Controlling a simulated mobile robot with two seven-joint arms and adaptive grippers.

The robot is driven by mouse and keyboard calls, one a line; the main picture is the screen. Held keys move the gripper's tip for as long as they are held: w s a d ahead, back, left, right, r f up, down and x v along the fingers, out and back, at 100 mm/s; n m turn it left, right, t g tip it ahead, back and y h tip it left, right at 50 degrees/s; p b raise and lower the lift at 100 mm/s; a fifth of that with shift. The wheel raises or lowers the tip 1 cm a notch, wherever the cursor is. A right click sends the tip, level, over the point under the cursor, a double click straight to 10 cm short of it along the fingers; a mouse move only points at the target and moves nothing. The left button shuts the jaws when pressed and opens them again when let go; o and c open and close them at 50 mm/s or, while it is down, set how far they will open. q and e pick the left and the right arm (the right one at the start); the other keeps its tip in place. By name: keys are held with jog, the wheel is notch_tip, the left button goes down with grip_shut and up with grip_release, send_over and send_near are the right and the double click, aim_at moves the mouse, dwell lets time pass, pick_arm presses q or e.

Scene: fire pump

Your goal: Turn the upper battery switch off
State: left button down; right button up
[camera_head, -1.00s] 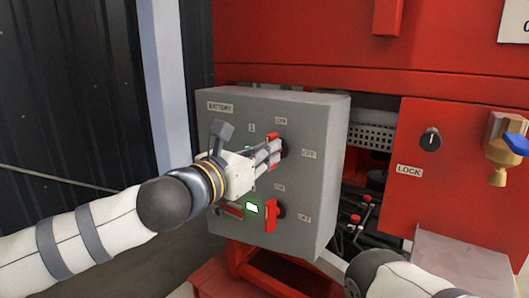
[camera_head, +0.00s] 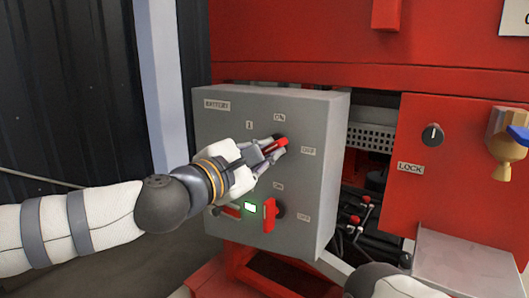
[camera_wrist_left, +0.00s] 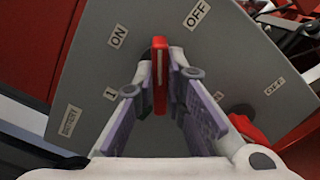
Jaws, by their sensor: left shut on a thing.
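The upper battery switch is a red handle (camera_head: 275,145) on the grey battery box (camera_head: 225,145), with ON above it and OFF to its right. My left gripper (camera_head: 272,150) is shut on this handle, a finger on each side. In the left wrist view the red handle (camera_wrist_left: 160,70) stands between the purple finger pads, pointing between the ON label (camera_wrist_left: 118,37) and the OFF label (camera_wrist_left: 197,13). In the head view the handle lies slanted, and the fingers hide part of it. My right gripper is out of view.
A lower red switch handle (camera_head: 269,215) stands upright just below my left gripper, next to a lit green indicator (camera_head: 250,208). To the right are a black knob (camera_head: 432,135) marked LOCK and a brass valve (camera_head: 508,145). A dark corrugated wall (camera_head: 80,90) is at the left.

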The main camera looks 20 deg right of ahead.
pick_arm(q)
jog(key=m, duration=0.3)
jog(key=shift+f+m, duration=0.1)
jog(key=shift+m, duration=0.2)
jog(key=shift+f+m, duration=0.1)
jog(key=shift+m, duration=1.6)
jog(key=c, duration=1.6)
grip_release()
jog(key=shift+c, duration=0.2)
jog(key=v, duration=1.2)
